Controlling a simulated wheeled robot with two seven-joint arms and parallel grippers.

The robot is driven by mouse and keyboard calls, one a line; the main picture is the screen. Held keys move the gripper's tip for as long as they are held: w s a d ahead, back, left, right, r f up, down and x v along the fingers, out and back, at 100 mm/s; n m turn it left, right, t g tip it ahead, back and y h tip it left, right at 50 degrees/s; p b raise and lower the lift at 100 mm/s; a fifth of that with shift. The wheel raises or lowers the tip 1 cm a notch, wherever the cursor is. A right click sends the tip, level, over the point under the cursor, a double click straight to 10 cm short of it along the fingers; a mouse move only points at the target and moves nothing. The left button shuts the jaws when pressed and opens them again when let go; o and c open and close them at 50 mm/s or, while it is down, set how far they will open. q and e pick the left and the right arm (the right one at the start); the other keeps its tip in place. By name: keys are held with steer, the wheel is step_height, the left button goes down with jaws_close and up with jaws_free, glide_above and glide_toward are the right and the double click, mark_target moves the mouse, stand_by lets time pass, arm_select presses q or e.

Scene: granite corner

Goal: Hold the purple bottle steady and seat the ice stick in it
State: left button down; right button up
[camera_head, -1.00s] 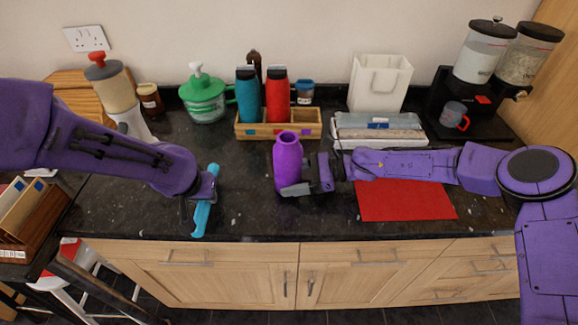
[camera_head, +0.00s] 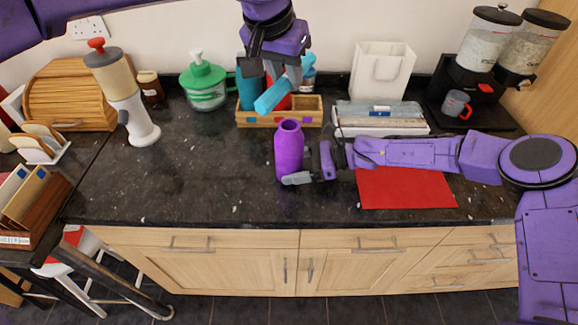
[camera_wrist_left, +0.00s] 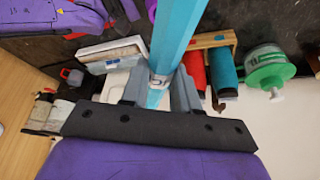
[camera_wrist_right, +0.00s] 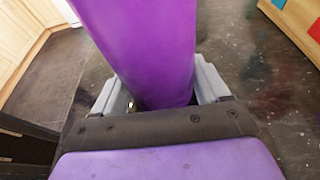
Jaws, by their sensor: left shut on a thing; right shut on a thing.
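The purple bottle (camera_head: 289,150) stands upright on the dark worktop, its mouth facing up. My right gripper (camera_head: 297,179) is shut on the bottle low on its body; the right wrist view shows the bottle (camera_wrist_right: 145,50) between both fingers (camera_wrist_right: 165,98). My left gripper (camera_head: 277,70) is raised above and behind the bottle, shut on the light blue ice stick (camera_head: 272,97). The stick is tilted, its lower left end above and apart from the bottle's mouth. In the left wrist view the stick (camera_wrist_left: 176,40) runs up between the fingers (camera_wrist_left: 160,90).
A wooden caddy (camera_head: 312,110) with a teal and a red bottle stands behind the purple bottle. A green-lidded jar (camera_head: 206,88) is left of it. A red mat (camera_head: 400,190) lies under my right arm. The worktop left of the purple bottle is clear.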

mark_target(276, 86)
arm_select(q)
step_height(276, 86, down, 10)
steer(key=shift+r, duration=0.2)
steer(key=c, duration=0.8)
jaws_free()
steer(key=shift+c, duration=0.2)
steer(key=v, duration=1.2)
steer(key=shift+a, duration=0.1)
